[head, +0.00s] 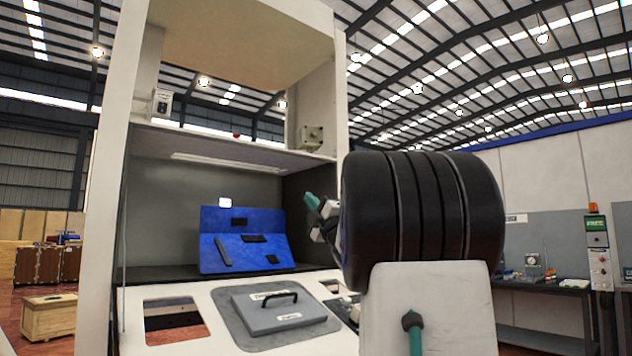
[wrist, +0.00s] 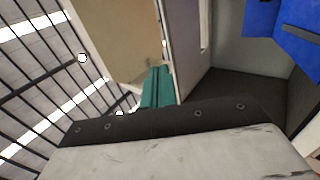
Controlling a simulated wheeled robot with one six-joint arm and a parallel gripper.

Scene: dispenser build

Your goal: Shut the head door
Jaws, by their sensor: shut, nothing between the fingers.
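The dispenser is a tall white cabinet (head: 105,180) left of centre in the head view. A broad beige panel (head: 240,40) spans its top, above an open upper bay; it looks like the head door standing raised, but I cannot be sure. It seems to show in the wrist view as well (wrist: 115,35). My gripper (head: 311,199) is in front of the cabinet's right side, below the panel and apart from it. In the wrist view its teal fingers (wrist: 158,75) are together and empty. My arm hides part of the cabinet's right side.
A blue panel (head: 245,240) leans inside the lower bay. A grey lid with a black handle (head: 280,312) lies on the front deck, beside a rectangular opening (head: 173,320). A workbench (head: 545,287) stands at the right, a wooden crate (head: 48,318) at the left.

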